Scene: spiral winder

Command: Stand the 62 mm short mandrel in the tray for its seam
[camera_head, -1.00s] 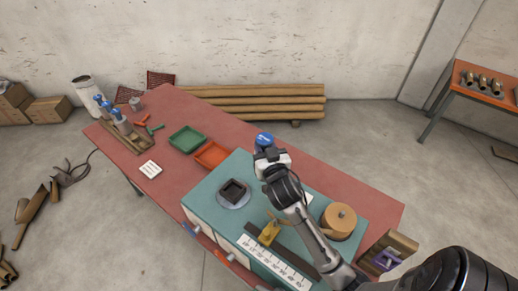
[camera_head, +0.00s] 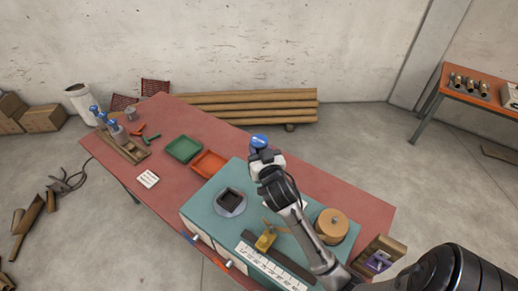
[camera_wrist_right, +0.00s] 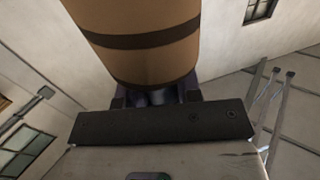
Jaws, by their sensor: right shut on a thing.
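My right gripper (camera_head: 265,158) is shut on a blue-topped piece (camera_head: 259,141) and holds it above the back edge of the teal winder. In the right wrist view a tan cylinder with dark bands (camera_wrist_right: 140,60) stands in the jaws. I take it for the short mandrel; its size cannot be read. The green tray (camera_head: 184,149) and the red-orange tray (camera_head: 208,164) lie on the red table, left of the gripper. Both look empty. My left gripper is not in view.
The teal winder (camera_head: 197,213) carries a dark square fitting (camera_head: 230,199), a yellow block (camera_head: 265,241) and a tan roll (camera_head: 332,224). A wooden rack (camera_head: 127,151) with blue-topped pieces stands at the table's left. A white card (camera_head: 148,179) lies near the front edge.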

